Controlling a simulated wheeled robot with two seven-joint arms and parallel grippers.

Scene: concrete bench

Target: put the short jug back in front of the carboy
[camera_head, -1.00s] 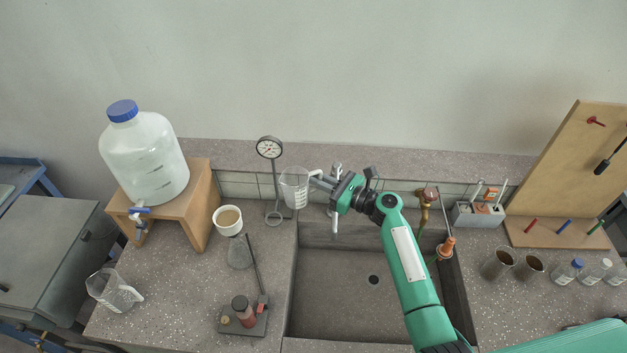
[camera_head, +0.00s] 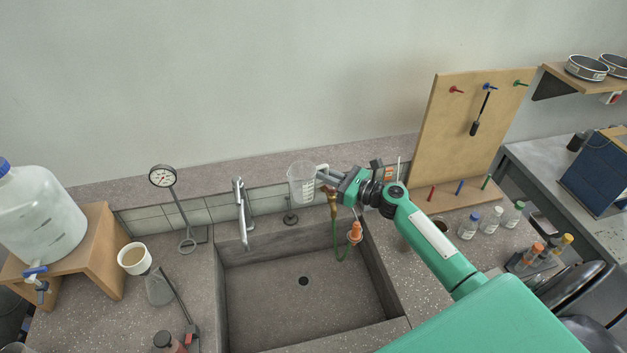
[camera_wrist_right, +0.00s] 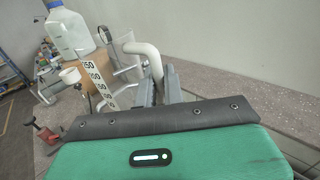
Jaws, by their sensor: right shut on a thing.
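A clear graduated jug (camera_head: 302,183) hangs upright above the back of the sink, right of the tap. My right gripper (camera_head: 329,176) is shut on its pale handle, with the arm coming from the lower right. In the right wrist view, the jug's scale (camera_wrist_right: 94,75) and curved handle (camera_wrist_right: 146,53) show beside my fingers (camera_wrist_right: 158,90). The carboy (camera_head: 42,218), white with a blue cap, stands on a wooden stand (camera_head: 108,235) at the far left; it also shows in the wrist view (camera_wrist_right: 68,33). The bench before the stand is mostly cut off. My left gripper is out of view.
The tap (camera_head: 241,210) rises behind the sink (camera_head: 300,310). A pegboard (camera_head: 465,130) and small bottles (camera_head: 490,220) stand right.

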